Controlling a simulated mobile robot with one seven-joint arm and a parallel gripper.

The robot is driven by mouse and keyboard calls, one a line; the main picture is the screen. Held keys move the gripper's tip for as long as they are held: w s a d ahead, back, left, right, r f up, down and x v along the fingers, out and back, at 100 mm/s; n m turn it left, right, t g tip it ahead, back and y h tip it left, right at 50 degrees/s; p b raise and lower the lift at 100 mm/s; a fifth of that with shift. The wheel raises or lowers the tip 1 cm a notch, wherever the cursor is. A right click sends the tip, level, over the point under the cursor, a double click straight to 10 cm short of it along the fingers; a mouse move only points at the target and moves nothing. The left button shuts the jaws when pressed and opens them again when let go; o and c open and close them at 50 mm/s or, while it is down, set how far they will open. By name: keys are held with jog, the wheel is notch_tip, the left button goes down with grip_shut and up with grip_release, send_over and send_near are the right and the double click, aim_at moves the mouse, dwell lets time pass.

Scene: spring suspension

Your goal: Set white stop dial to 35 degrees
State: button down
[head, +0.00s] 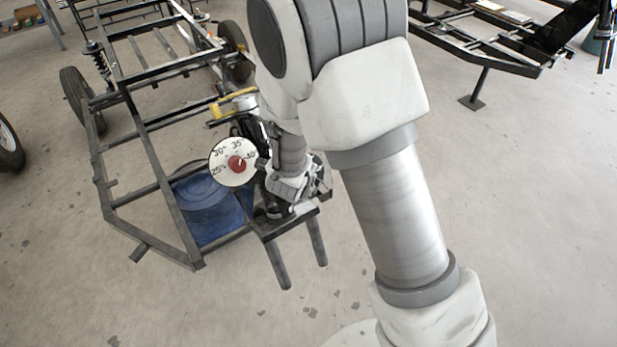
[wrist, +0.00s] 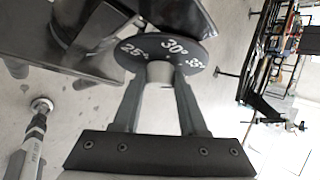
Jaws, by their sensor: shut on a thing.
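In the wrist view, a dark disc (wrist: 185,52) carries white numerals 25, 30 and 35 degrees. A short pale cylindrical knob (wrist: 159,71) stands out from it. My gripper (wrist: 158,82) is shut on this knob, with one finger on each side. No pointer mark is readable on the knob, so its setting cannot be told. In the head view, a white disc (head: 222,170) with dark numerals and a red knob (head: 236,163) faces the camera. My gripper (head: 268,167) is just right of it, its fingertips partly hidden. The held knob is not clearly visible there.
A dark metal chassis frame (head: 150,130) with wheels and springs extends to the back left. Another frame (head: 480,50) stands at upper right. The floor in front is clear.

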jog(key=shift+n+t, duration=0.3)
dwell(0.4)
jog(key=shift+c, duration=2.2)
grip_release()
jog(key=p+v, duration=0.6)
jog(key=v, duration=1.1)
jog(key=shift+s+a, duration=0.2)
jog(key=shift+a, duration=0.05)
